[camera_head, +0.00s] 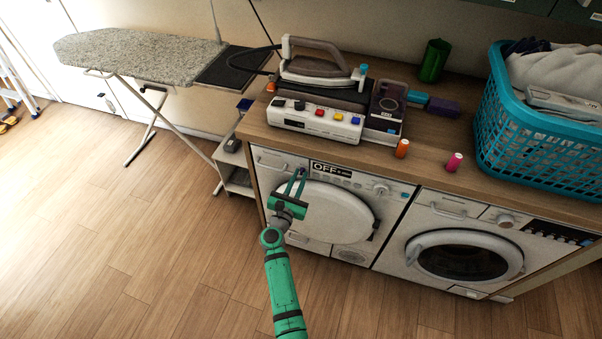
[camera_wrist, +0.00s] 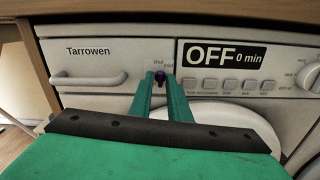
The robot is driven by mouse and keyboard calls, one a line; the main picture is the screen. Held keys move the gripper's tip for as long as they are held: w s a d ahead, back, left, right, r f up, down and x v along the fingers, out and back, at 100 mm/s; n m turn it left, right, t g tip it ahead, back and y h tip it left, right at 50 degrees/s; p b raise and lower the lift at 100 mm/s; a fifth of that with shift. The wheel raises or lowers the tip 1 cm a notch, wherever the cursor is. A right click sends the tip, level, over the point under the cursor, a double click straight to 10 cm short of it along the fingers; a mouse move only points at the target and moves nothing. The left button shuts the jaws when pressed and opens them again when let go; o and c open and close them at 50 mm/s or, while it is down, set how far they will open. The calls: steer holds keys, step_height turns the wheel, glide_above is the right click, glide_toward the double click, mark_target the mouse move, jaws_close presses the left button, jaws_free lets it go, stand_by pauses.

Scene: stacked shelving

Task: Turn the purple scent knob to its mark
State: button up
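The purple scent knob (camera_wrist: 160,76) is small, dark and round, on the white front panel of the left machine. In the wrist view it shows between my fingertips, with small printed words above it. A narrow gap seems to show on each side of it; I cannot tell whether the tips reach around it or stop in front. My gripper (camera_wrist: 160,82) is green, open, and points at the panel. In the head view my gripper (camera_head: 297,171) is at the upper left of that machine (camera_head: 395,207), and the knob cannot be made out there.
In the wrist view a drawer handle (camera_wrist: 88,80) is left of the knob, and a display (camera_wrist: 222,55) reading OFF 0 min, with buttons below, is right. The wooden counter (camera_head: 430,155) overhangs above. A second machine (camera_head: 462,255) stands to the right. Open floor lies left.

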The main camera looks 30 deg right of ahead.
steer(key=shift+d, duration=0.1)
jaws_close()
steer(key=shift+r+m, duration=0.15)
steer(key=shift+m, duration=1.45)
steer(key=m, duration=0.3)
steer(key=shift+d, duration=0.1)
steer(key=shift+r+m, duration=0.1)
steer(key=shift+m, duration=0.2)
steer(key=shift+m, duration=0.3)
jaws_free()
